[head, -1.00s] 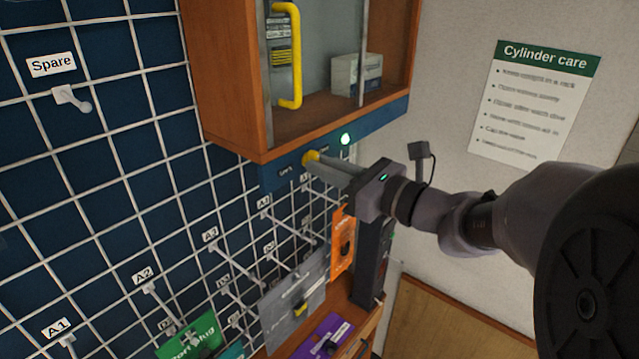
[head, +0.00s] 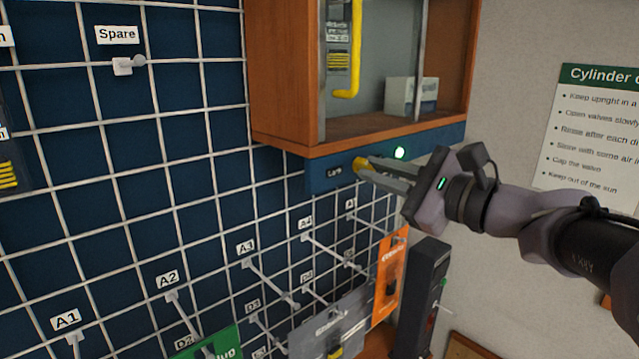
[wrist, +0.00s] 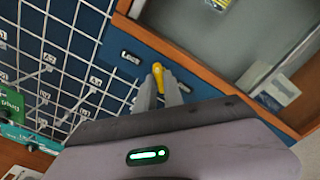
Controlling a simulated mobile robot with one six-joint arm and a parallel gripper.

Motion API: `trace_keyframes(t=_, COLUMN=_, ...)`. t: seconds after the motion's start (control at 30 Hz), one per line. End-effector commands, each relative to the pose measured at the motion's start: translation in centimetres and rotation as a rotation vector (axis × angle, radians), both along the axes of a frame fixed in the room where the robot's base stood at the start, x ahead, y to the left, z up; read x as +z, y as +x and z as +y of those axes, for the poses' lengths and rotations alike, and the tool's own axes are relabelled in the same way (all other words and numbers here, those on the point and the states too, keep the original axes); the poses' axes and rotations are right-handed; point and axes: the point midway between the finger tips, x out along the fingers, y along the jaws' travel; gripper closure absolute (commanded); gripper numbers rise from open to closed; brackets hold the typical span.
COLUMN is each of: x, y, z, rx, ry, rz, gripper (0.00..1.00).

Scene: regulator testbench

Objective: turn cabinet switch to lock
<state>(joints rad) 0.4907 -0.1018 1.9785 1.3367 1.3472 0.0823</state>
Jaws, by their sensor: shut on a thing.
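The cabinet switch (head: 360,163) is a yellow knob on the blue strip (head: 318,178) under the wooden cabinet (head: 280,80). A dark label (head: 335,172), which seems to read "Lock", sits just left of the knob. A green light (head: 400,152) glows on the strip to its right. My gripper (head: 366,170) reaches in from the right and is shut on the knob. In the wrist view the yellow knob (wrist: 158,72) shows between the fingertips (wrist: 160,90), its tip pointing up in the picture. The label (wrist: 130,57) is at its upper left.
A wire grid with labelled hooks (head: 170,295) covers the wall at left and below. Hanging packets, one orange (head: 390,275), and a dark upright device (head: 425,285) are below my gripper. The cabinet has a yellow handle (head: 355,50). A poster (head: 600,130) hangs at right.

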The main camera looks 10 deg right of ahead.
Motion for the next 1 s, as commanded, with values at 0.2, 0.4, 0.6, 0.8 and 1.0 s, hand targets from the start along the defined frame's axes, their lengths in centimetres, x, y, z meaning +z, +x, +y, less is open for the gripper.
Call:
trace_keyframes(t=0.2, x=-0.21, y=0.01, z=-0.01, rx=0.000, ry=-0.024, rz=-0.012, gripper=1.00)
trace_keyframes(t=0.4, x=-0.13, y=0.01, z=-0.02, rx=0.000, ry=-0.028, rz=-0.015, gripper=1.00)
trace_keyframes(t=0.6, x=-0.13, y=0.01, z=-0.02, rx=0.000, ry=-0.028, rz=-0.015, gripper=0.86)
trace_keyframes(t=0.8, x=-0.08, y=0.00, z=0.00, rx=0.001, ry=-0.026, rz=-0.016, gripper=0.66)
trace_keyframes(t=1.0, x=-0.03, y=-0.04, z=-0.05, rx=0.000, ry=-0.025, rz=-0.016, gripper=0.66)
